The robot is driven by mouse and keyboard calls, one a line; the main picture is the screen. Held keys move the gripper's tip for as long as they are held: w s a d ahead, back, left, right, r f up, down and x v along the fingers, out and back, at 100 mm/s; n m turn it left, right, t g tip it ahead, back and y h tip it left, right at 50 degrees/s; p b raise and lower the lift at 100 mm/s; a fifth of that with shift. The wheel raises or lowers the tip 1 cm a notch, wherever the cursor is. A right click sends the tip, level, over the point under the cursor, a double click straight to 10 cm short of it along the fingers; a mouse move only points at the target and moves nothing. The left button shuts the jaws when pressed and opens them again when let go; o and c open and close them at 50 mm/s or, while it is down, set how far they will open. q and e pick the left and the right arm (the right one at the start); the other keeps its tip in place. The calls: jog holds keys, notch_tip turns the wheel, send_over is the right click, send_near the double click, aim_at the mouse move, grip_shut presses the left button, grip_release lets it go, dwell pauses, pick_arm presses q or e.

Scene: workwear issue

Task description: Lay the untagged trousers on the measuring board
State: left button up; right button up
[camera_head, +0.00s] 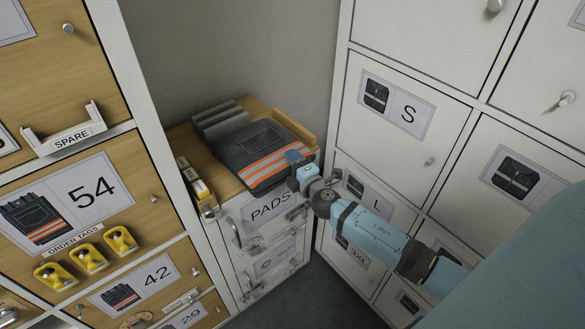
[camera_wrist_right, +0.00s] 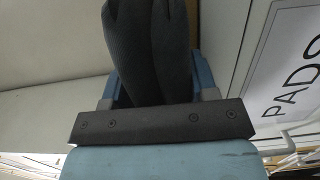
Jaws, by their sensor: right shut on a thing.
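Folded dark grey trousers (camera_head: 257,152) with orange and pale bands lie on the wooden top of the low cabinet in the head view. I see no tag on the part that shows. My right gripper (camera_head: 297,160) is at their right front edge. In the right wrist view, dark bunched cloth (camera_wrist_right: 152,45) rises between the blue fingers of my right gripper (camera_wrist_right: 155,82), which is shut on it. I cannot pick out a measuring board for certain. My left gripper is not in view.
The low cabinet (camera_head: 182,149) has drawers marked PADS (camera_head: 270,207) below. Grey slabs (camera_head: 220,119) stand behind the trousers; a small yellow item (camera_head: 195,182) lies at left. Lockers stand on both sides, with yellow order tags (camera_head: 88,257) on the left one.

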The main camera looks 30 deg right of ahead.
jog(key=shift+r, duration=0.1)
jog(key=o, duration=1.4)
jog(key=shift+f, duration=0.2)
